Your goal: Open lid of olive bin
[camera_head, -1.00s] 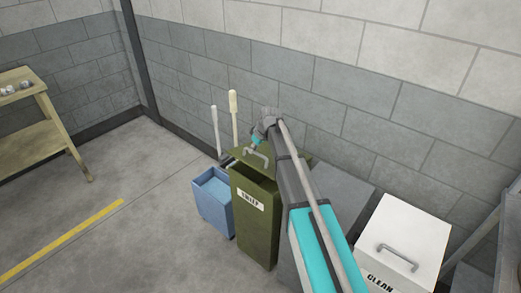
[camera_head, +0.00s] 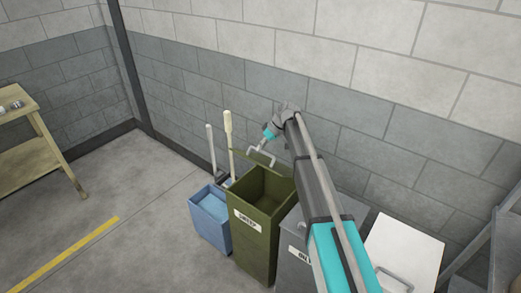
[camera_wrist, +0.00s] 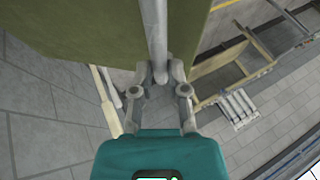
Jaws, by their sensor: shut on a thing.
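The olive bin (camera_head: 255,232) stands against the wall with a label on its front. Its lid (camera_head: 252,157) is tilted up toward the wall, and the dark inside of the bin shows. A grey bar handle (camera_head: 262,157) is on the lid. My gripper (camera_head: 268,141) is at this handle. In the wrist view my gripper (camera_wrist: 160,80) is shut on the handle (camera_wrist: 157,40), with the olive lid (camera_wrist: 95,35) close behind it. The exact finger contact is small in the head view.
A grey bin (camera_head: 297,245) and a white bin (camera_head: 405,245) stand to the right. A wooden table (camera_head: 35,150) is far left. The floor in front is clear.

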